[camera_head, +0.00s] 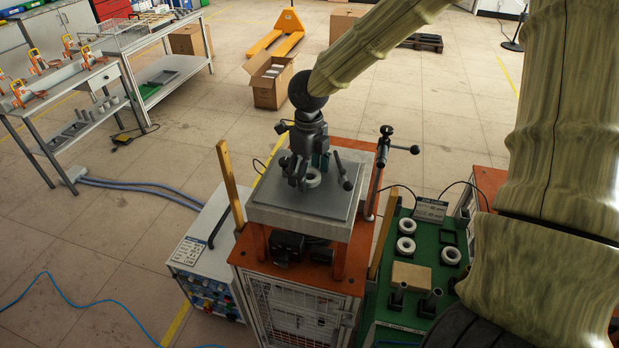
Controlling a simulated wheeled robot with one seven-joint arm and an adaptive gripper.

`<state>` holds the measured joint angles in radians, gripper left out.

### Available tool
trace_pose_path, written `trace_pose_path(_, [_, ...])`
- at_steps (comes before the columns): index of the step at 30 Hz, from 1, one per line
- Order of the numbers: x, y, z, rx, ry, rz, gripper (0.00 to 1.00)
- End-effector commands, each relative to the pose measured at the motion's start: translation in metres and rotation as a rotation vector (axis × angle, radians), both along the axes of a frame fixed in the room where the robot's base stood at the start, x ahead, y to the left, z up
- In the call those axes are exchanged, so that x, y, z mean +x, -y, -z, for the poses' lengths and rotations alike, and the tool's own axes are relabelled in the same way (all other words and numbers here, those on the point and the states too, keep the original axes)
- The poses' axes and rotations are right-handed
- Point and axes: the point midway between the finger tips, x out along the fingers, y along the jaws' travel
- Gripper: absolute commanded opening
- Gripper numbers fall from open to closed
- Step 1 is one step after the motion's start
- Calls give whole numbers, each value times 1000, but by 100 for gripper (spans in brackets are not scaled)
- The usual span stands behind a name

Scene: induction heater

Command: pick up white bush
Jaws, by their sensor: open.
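A pale ring (313,179) also shows on the grey plate of the heater (265,205). My gripper (303,181) is open and points down over that plate, close beside the pale ring. I cannot tell whether the fingers touch or surround the ring.
A black-handled clamp post (379,165) stands at the plate's right. Wooden uprights (230,183) flank the heater. The tray also holds a tan block (411,276) and dark upright pins. A white control box (205,250) stands left.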

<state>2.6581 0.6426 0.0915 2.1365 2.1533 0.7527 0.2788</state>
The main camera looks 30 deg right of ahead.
Motion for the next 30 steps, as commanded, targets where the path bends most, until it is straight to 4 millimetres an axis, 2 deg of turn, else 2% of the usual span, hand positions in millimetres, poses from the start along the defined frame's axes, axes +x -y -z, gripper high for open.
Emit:
trace_pose_path(2, [0, 0, 0, 0, 0, 0, 73])
trace_pose_path(11, [-1, 1, -1, 0, 0, 2, 20])
trace_pose_path(23, [-1, 1, -4, 0, 1, 2, 19])
trace_pose_path(30, [0, 1, -25, 1, 4, 3, 19])
